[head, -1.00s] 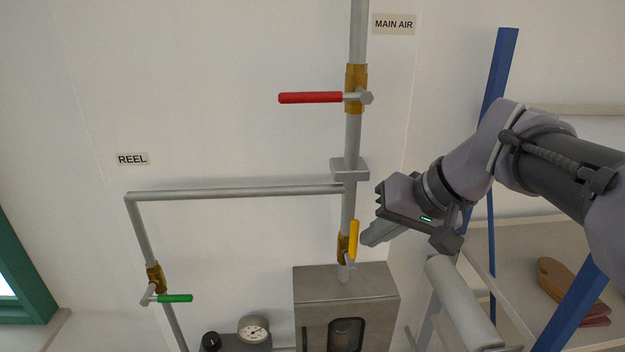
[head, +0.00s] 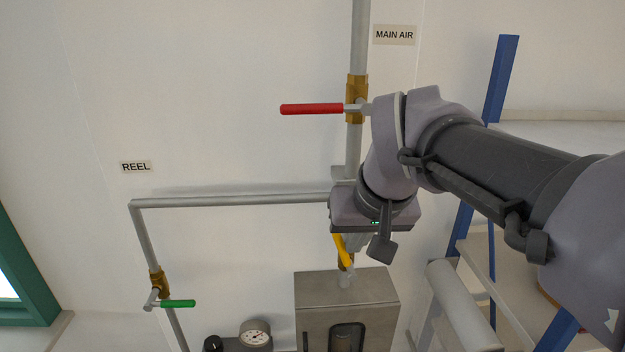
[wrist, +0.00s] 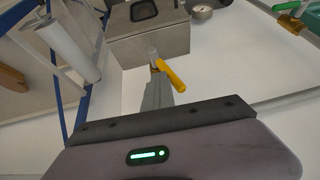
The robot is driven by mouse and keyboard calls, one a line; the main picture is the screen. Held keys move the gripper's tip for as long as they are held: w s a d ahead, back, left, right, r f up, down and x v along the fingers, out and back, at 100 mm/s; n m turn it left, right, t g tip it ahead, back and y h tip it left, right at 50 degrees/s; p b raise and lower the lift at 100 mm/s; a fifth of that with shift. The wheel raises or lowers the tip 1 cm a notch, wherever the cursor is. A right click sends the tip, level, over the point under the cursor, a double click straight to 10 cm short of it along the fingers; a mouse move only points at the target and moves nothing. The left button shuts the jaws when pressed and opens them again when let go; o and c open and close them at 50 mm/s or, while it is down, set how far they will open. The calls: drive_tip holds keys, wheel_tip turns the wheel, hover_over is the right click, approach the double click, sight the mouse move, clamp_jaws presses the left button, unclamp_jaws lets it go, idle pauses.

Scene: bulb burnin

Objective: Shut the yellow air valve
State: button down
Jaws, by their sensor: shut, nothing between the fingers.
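The yellow valve handle (head: 341,250) is on the vertical pipe just above the grey metal box. It slants, with its upper end leaning left of the pipe. My gripper (head: 355,243) is shut and empty, in front of the pipe and right beside the handle; my wrist hides part of the valve and pipe. In the wrist view the yellow handle (wrist: 175,76) lies diagonally at the tips of my shut fingers (wrist: 156,86). They look to be touching or very close; I cannot tell which.
A red handle (head: 311,109) sits higher on the same pipe, near my arm. A green handle (head: 178,303) is on the left branch pipe. The metal box (head: 318,296) is below, and a blue-framed shelf (head: 500,80) stands right. The wall between the pipes is bare.

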drive_tip(key=a+f+n+h+p, duration=0.2)
drive_tip(key=a+f+h, duration=0.4)
drive_tip(key=h, duration=0.5)
drive_tip(key=shift+a+f+n+t+h, duration=0.35)
drive_tip(key=shift+a+n, duration=0.25)
drive_tip(key=shift+a, duration=0.65)
drive_tip(key=shift+s+f, duration=0.15)
